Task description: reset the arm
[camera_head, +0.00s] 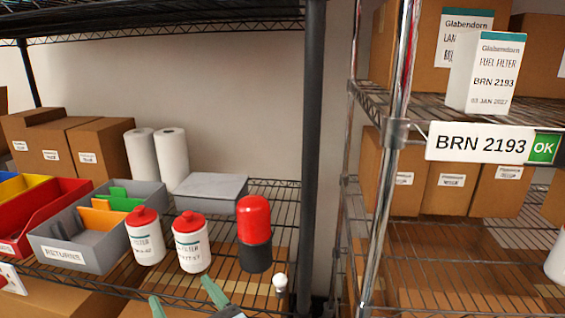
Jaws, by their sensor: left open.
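My left gripper (184,298) shows at the bottom edge of the head view, with two green-grey fingertips spread apart and nothing between them. It is in front of the wire shelf, below two white filter bottles with red caps, a left one (146,243) and a right one (191,249). A red-topped, dark-based cylinder (254,222) stands upright to their right. The rest of the left arm is mostly out of frame. My right gripper is not in view.
A grey returns bin (72,256) and a red bin (40,210) stand at the left. A grey box (211,187) lies behind the bottles. A dark post (313,130) and a chrome post (394,140) rise near the shelves. A small white knob (280,281) is near the shelf's front.

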